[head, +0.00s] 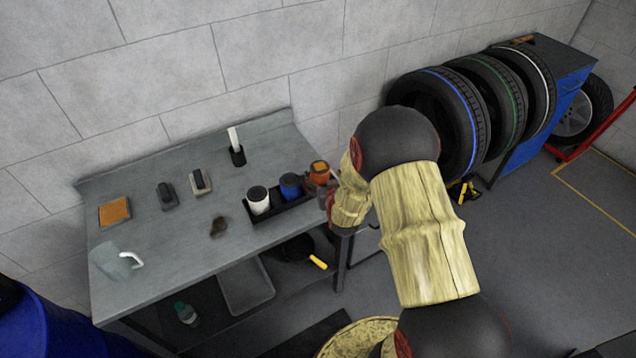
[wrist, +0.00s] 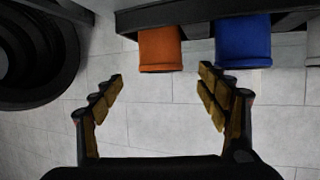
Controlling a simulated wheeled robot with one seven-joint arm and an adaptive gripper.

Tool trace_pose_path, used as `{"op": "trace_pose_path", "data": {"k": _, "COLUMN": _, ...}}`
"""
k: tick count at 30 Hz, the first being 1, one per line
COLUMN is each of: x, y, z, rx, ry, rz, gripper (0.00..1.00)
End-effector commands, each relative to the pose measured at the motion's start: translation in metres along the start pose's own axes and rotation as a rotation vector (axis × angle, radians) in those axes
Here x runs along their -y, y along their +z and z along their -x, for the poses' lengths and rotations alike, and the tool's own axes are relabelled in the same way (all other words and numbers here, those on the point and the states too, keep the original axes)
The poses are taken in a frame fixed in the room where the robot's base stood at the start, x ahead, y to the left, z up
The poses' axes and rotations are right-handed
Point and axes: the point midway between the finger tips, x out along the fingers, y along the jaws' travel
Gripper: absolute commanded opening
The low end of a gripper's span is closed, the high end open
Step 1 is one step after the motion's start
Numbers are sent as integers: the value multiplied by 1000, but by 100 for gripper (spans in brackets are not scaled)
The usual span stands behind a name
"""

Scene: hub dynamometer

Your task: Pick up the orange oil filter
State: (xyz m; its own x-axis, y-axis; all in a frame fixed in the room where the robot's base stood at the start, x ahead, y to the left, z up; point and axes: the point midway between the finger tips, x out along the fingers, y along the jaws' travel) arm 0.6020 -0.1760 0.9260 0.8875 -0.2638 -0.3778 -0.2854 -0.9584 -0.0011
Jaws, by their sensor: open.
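The orange oil filter (head: 319,168) stands at the right end of a black tray on the grey workbench. In the wrist view, which looks upside down, the orange filter (wrist: 160,48) is ahead of my gripper (wrist: 160,88), roughly between the line of its two fingers. My gripper is open, with nothing between its fingers, and a gap shows between the fingertips and the filter. In the head view my arm comes in from the right and the gripper is mostly hidden near the tray's right end.
A blue filter (head: 290,185) stands close beside the orange one, with a white filter (head: 258,199) further left. The black tray (head: 282,218) holds them. A black brush holder (head: 237,156) stands behind. Tyres (head: 436,115) are racked to the right. The bench's left part has clear patches.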

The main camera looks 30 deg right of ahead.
Motion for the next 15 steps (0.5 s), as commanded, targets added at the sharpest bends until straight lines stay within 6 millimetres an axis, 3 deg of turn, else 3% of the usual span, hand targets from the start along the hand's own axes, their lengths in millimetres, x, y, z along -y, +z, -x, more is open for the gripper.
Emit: {"op": "trace_pose_path", "data": {"k": 15, "x": 2, "y": 5, "z": -62, "rx": 2, "ry": 0, "rz": 0, "gripper": 75}}
